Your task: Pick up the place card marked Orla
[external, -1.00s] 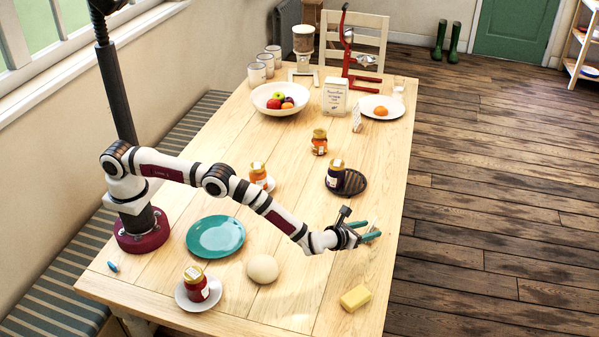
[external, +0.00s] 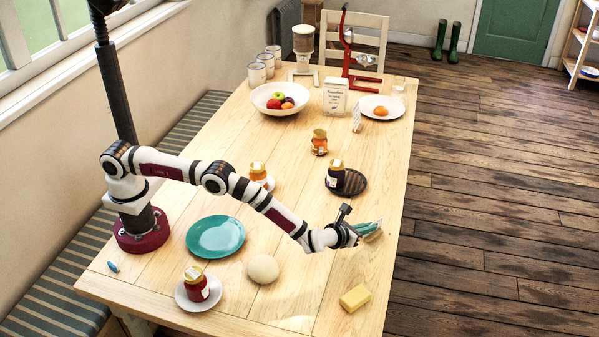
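My gripper (external: 368,229) is low over the right edge of the table, with its teal fingers close together. A small pale place card (external: 374,236) shows at the fingertips, mostly hidden by them; the fingers look shut on it. Its name is too small to read. Another small pale card (external: 357,124) with dark marks stands near the orange's plate, and a white one (external: 399,86) stands at the far right corner. I cannot read a name on either.
A yellow block (external: 355,298), a dough ball (external: 263,269) and a teal plate (external: 215,237) lie near the arm. A dark jar (external: 336,174) stands on a dark round board behind the gripper. The right table edge (external: 398,235) is close.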

